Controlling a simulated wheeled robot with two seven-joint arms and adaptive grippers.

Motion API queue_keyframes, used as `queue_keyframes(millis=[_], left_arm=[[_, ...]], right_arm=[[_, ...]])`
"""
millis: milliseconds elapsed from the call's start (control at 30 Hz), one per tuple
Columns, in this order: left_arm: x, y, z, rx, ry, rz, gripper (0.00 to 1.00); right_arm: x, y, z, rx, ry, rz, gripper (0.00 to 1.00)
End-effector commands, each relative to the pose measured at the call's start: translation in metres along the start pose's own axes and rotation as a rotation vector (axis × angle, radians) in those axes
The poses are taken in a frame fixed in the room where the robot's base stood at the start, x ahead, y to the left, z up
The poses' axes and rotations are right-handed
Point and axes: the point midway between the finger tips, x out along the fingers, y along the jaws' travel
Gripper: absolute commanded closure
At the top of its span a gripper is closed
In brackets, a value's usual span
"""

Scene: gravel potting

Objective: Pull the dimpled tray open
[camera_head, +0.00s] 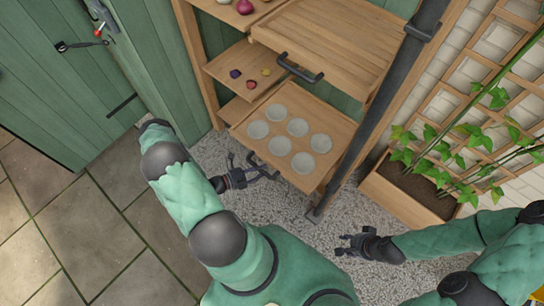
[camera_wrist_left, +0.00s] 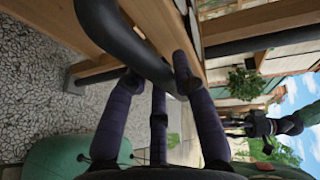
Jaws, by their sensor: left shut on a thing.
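The dimpled tray (camera_head: 278,129) is a wooden board with several round pale hollows, and it juts out from the lower part of the wooden shelf unit. Its dark curved handle (camera_wrist_left: 125,45) crosses the left wrist view. My left gripper (camera_head: 264,172) is at the tray's front edge, its purple-grey fingers (camera_wrist_left: 160,95) closed around the handle. In the head view the arm and fingers largely hide the handle. My right gripper (camera_head: 350,245) hangs empty over the gravel at the lower right, its fingers apart.
An upper wooden tray (camera_head: 330,38) with its own dark handle (camera_head: 300,68) sits above. A shelf (camera_head: 235,72) holds small coloured items to the left. A dark post (camera_head: 380,105) and planter (camera_head: 410,195) stand right. Gravel (camera_head: 260,205) lies open in front.

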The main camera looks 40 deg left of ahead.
Motion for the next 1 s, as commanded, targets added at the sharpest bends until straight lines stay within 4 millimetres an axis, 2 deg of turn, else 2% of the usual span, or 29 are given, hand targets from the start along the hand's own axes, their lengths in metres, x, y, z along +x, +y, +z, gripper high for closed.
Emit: queue_keyframes(millis=[100, 300, 767, 800, 867, 1000], left_arm=[[-0.022, 0.005, -0.008, -0.004, -0.004, 0.0, 1.0], [-0.043, 0.01, -0.017, -0.002, -0.002, 0.0, 1.0], [-0.048, 0.011, -0.019, 0.0, 0.001, 0.0, 1.0], [-0.048, 0.011, -0.019, 0.0, 0.001, 0.0, 0.66], [-0.048, 0.011, -0.019, 0.0, 0.001, 0.0, 0.49], [-0.048, 0.011, -0.019, 0.0, 0.001, 0.0, 0.49]], right_arm=[[0.001, 0.0, 0.0, 0.0, 0.0, 0.0, 0.6], [0.001, 0.0, 0.0, 0.0, 0.0, 0.0, 0.6], [0.001, 0.0, 0.0, 0.0, 0.0, 0.0, 0.6], [0.001, 0.0, 0.0, 0.0, 0.0, 0.0, 0.6], [0.001, 0.0, 0.0, 0.0, 0.0, 0.0, 0.6], [0.001, 0.0, 0.0, 0.0, 0.0, 0.0, 0.6]])
